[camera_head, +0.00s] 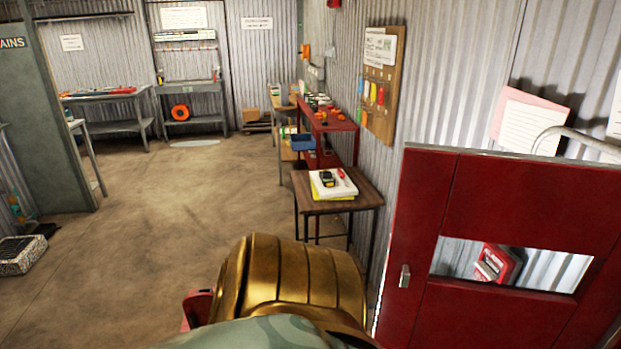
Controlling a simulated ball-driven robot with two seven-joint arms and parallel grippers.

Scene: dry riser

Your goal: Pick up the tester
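A small black and yellow handheld device (328,179), which looks like the tester, lies on white and yellow papers or pads (340,192) on a small dark wooden table (310,207). A small red item (342,174) lies beside it. The device is too small to read any markings. Part of my own body, gold and ribbed, fills the bottom middle of the view. I see no gripper fingers, and nothing touches the device.
A red cabinet or door with a window (495,240) stands close at the right. Behind the small table is a red bench (325,124) with a blue bin (302,142). A pinboard (384,85) hangs on the corrugated wall. The concrete floor (170,215) at left is clear.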

